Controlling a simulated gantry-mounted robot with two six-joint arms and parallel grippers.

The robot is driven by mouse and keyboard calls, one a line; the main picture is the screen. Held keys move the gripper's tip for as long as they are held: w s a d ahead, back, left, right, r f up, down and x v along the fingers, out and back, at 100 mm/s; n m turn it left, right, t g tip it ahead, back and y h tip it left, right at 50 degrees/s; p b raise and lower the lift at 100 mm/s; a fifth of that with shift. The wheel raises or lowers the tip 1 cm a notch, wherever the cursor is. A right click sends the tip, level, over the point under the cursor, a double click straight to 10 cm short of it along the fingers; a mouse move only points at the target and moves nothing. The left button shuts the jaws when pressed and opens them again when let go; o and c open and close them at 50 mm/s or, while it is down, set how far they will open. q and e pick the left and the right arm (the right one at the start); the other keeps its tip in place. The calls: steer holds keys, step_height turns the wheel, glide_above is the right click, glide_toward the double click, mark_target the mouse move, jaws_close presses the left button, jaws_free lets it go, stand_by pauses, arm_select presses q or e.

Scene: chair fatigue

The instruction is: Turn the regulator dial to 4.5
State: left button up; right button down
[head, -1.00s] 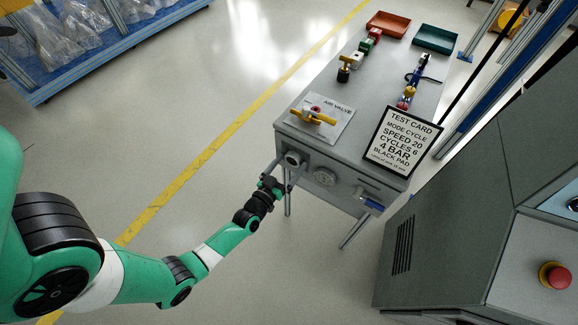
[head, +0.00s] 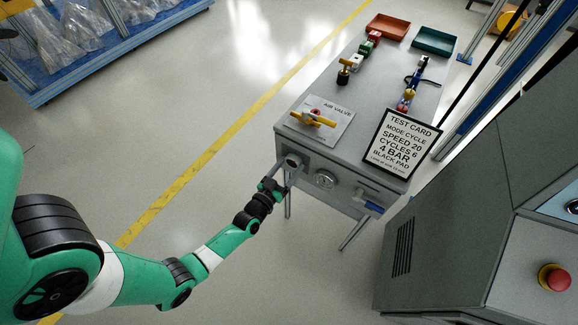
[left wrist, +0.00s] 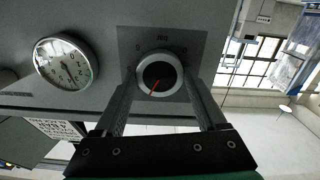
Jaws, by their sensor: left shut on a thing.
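The regulator dial (left wrist: 160,74) is a round knob with a pale grey rim, a dark face and a red pointer line. The pointer runs toward the lower left in the left wrist view. The dial is on the front of the grey bench, where it also shows in the head view (head: 292,161). My left gripper (head: 285,172) is shut on the dial, one finger on each side of its rim. In the left wrist view the fingers (left wrist: 160,85) stand left and right of it. My right gripper is not in view.
A round white-faced gauge (left wrist: 62,62) is beside the dial, also visible in the head view (head: 325,180). A yellow air valve handle (head: 312,118) and a test card (head: 401,143) reading 4 BAR are on the bench. A grey machine (head: 470,220) stands at right.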

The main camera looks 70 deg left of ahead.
arm_select(q)
steer(key=m+p, duration=0.1)
steer(key=m, duration=0.2)
steer(key=shift+p, duration=0.35)
steer(key=shift+m+p, duration=0.65)
steer(key=shift+m, duration=1.95)
steer(key=o, duration=1.3)
steer(key=p+v, duration=0.3)
steer(key=v, duration=0.8)
steer(key=shift+s+d, duration=0.2)
steer(key=shift+s, duration=0.1)
